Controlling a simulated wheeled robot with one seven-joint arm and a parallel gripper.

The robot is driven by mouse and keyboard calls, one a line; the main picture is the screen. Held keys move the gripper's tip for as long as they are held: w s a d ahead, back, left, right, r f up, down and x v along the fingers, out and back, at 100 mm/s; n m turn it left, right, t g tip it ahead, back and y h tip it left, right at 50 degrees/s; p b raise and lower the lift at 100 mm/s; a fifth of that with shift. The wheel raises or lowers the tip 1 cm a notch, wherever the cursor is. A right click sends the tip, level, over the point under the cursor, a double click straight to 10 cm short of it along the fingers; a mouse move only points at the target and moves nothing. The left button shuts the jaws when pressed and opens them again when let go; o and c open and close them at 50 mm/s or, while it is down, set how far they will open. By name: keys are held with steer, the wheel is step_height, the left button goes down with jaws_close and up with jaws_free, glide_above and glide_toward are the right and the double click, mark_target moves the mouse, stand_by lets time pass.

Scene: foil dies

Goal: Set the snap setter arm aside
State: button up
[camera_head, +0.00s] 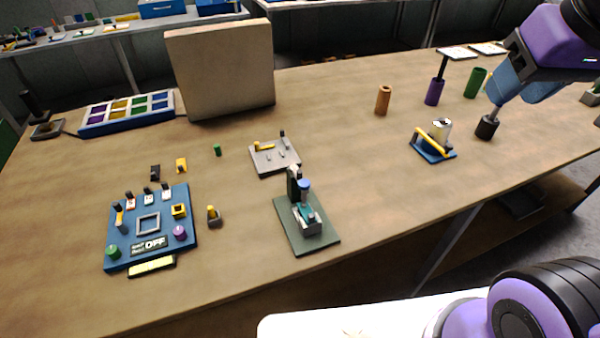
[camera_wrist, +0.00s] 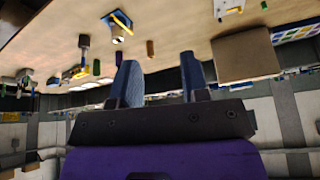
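I cannot tell for sure which part is the snap setter arm. A small blue-based fixture (camera_head: 443,154) carries a yellow bar (camera_head: 432,142) lying slantwise beside a pale cylinder (camera_head: 441,129); the fixture also shows in the wrist view (camera_wrist: 117,20). A green-based press (camera_head: 287,225) with a dark upright and a blue-topped part stands at the table's front middle. My gripper (camera_head: 513,98) is at the upper right, above the table and right of the blue-based fixture. In the wrist view its two blue fingers (camera_wrist: 158,65) are apart with nothing between them.
A dark round tool (camera_head: 487,127) stands just below my gripper. Orange (camera_head: 383,100), purple (camera_head: 434,92) and green (camera_head: 475,82) cylinders stand behind. A blue panel (camera_head: 118,240), a pale plate (camera_head: 268,162), a tall beige block (camera_head: 220,68) and a coloured tray (camera_head: 127,112) are leftward. The right front table is bare.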

steer(key=w+a+f+n+g+y, duration=0.1)
steer(key=w+a+f+g, duration=0.1)
steer(key=w+a, duration=0.45)
steer(key=n+g+h, duration=0.1)
steer(key=n+g, duration=0.1)
steer(key=g, duration=0.1)
glide_above(300, 171)
step_height(300, 171, down, 19)
step_height(300, 171, down, 10)
steer(key=shift+f, duration=0.1)
jaws_close()
